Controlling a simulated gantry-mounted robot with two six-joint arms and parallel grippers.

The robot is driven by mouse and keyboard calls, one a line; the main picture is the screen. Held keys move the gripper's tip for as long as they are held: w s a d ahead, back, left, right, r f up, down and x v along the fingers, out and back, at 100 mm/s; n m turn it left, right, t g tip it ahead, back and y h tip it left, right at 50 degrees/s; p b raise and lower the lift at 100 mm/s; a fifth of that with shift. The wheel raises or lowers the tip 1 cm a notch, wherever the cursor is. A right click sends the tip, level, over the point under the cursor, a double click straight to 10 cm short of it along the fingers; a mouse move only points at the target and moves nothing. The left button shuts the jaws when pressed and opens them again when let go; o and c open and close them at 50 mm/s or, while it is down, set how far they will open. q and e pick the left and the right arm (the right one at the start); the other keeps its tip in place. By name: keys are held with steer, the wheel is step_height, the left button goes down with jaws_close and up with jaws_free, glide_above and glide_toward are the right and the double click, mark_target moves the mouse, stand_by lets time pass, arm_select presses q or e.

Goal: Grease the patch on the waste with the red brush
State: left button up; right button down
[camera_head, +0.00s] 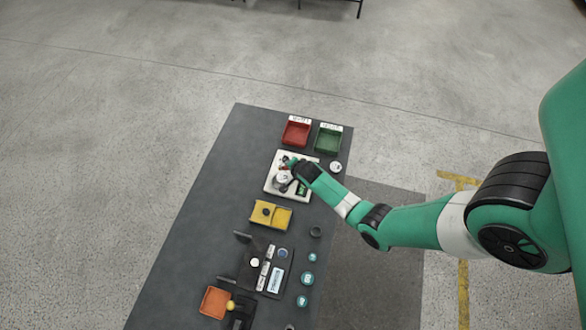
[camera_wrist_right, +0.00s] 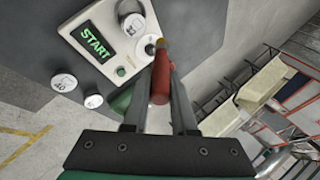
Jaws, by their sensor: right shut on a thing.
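My right gripper (camera_wrist_right: 158,75) is shut on a red-handled tool (camera_wrist_right: 160,85), which looks like the red brush; a small yellowish end shows beyond the fingers. In the head view my right gripper (camera_head: 289,165) is over the white device (camera_head: 269,187) near the far end of the table. In the wrist view the device (camera_wrist_right: 122,73) has a dark screen reading START (camera_wrist_right: 97,43) and a round, labelled grey part (camera_wrist_right: 133,25) close to the brush end. I cannot tell whether they touch. I cannot make out the waste or its patch. My left gripper is not in view.
A red bin (camera_head: 296,132) and a green bin (camera_head: 328,138) stand beyond the device. A yellow block (camera_head: 282,216), a black fixture (camera_head: 250,270) and an orange tray (camera_head: 215,302) lie nearer. Several teal discs (camera_head: 307,278) line the right edge. The table's left side is clear.

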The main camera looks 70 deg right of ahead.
steer(key=shift+w+a+r, duration=0.4)
steer(key=shift+w+a, duration=0.15)
steer(key=shift+w, duration=0.1)
steer(key=shift+s+d+h, duration=0.1)
steer(key=shift+d+h, duration=0.2)
steer(key=shift+d, duration=0.05)
steer(key=shift+f, duration=0.1)
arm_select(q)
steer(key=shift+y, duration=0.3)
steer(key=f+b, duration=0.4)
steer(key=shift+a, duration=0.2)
arm_select(e)
step_height(320, 180, down, 5)
steer(key=shift+r, duration=0.1)
steer(key=shift+n, duration=0.3)
